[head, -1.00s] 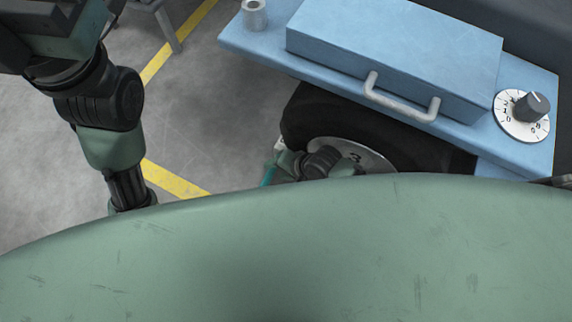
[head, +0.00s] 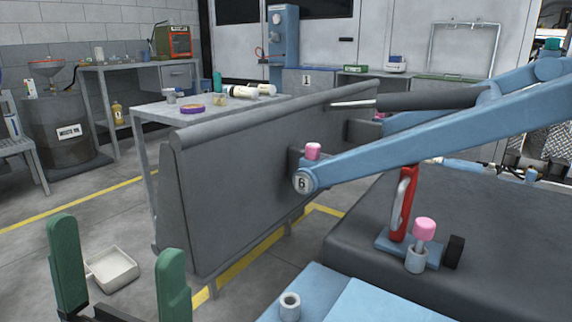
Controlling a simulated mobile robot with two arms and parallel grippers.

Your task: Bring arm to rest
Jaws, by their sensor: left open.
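My left gripper (head: 120,272) shows at the bottom left of the head view. Its two green fingers stand upright and wide apart, with nothing between them. It is open and empty. The rest of the left arm is below the picture edge. Behind the fingers, the floor and a pale square tray (head: 113,282) show. My right gripper is not in the picture.
A large grey panel (head: 235,185) stands right of my left gripper. A blue arm (head: 400,145) marked 6 reaches in from the right. A red handle (head: 404,205) and pink-topped pin (head: 424,230) stand on a dark deck. A workbench (head: 150,108) is behind. Floor at left is clear.

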